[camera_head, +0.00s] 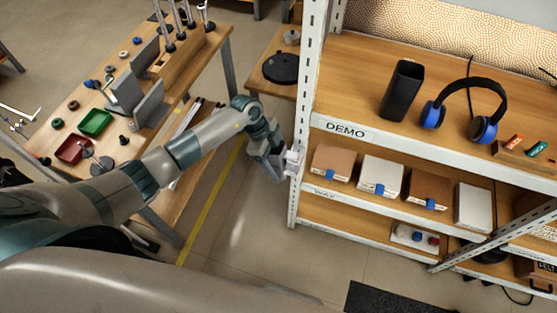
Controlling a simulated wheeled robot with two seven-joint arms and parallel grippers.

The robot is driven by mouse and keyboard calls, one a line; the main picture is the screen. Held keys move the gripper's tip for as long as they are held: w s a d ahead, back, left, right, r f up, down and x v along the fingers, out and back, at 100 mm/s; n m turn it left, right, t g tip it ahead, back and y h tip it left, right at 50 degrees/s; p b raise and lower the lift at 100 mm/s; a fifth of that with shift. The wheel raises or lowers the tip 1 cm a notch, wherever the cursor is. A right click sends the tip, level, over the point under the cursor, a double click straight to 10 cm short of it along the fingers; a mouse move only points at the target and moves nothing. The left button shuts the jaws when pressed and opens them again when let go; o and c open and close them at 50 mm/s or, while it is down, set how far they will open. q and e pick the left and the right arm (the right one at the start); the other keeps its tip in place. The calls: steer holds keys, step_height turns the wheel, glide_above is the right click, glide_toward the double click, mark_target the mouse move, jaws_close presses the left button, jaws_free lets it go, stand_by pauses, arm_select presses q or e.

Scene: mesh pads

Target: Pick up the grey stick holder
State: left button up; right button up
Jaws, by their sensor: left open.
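A tall, dark grey, nearly black rectangular holder (402,90) stands upright on the top shelf, left of the headphones. It looks the most like the stick holder, and I see no sticks in it. My left gripper (285,168) is open and appears empty. It is in front of the white shelf post, lower and to the left of the holder, well apart from it. I cannot tell whether it touches the post. My right gripper is not in view.
Black headphones with blue cups (468,105) stand right of the holder. The white shelf post (306,100) rises between my gripper and the holder. A workbench (170,110) with trays and grey brackets is at left.

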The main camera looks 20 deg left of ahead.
arm_select(q)
steer(key=c, duration=1.3)
steer(key=shift+w+r, duration=0.1)
steer(key=shift+r, duration=0.05)
